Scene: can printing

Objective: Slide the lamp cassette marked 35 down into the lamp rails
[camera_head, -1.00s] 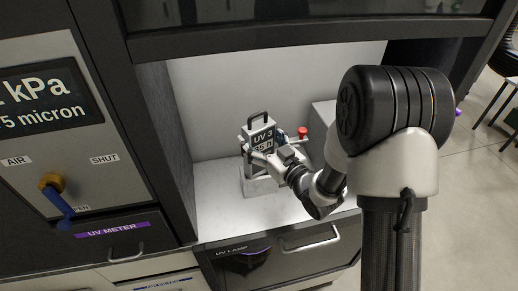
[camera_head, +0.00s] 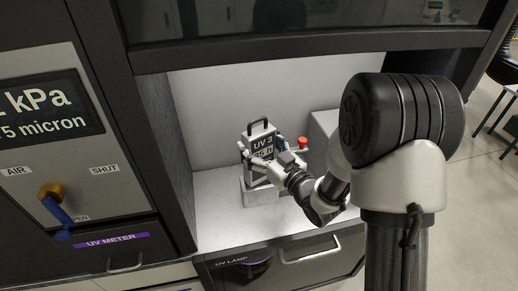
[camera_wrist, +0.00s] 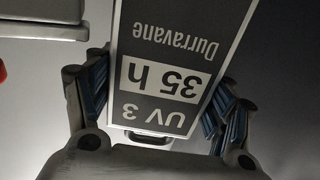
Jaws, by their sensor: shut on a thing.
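The lamp cassette (camera_head: 260,142) is a grey upright box with a top handle and a label reading "UV 3" and "35 h". In the wrist view the cassette (camera_wrist: 170,72) shows its label upside down. My gripper (camera_head: 262,151) is shut on the cassette, one finger at each side; the blue finger pads of my gripper (camera_wrist: 158,95) flank it in the wrist view. Below the cassette in the head view stands a pale block (camera_head: 262,194), perhaps the lamp rails. I cannot tell whether the cassette's lower end is in it or above it.
The recess has a pale floor (camera_head: 220,222) and a dark left wall (camera_head: 168,150). A red knob (camera_head: 303,143) stands right of the cassette, near a grey box (camera_head: 322,125). A drawer marked "UV LAMP" (camera_head: 240,263) is below. A blue-handled valve (camera_head: 58,212) is at left.

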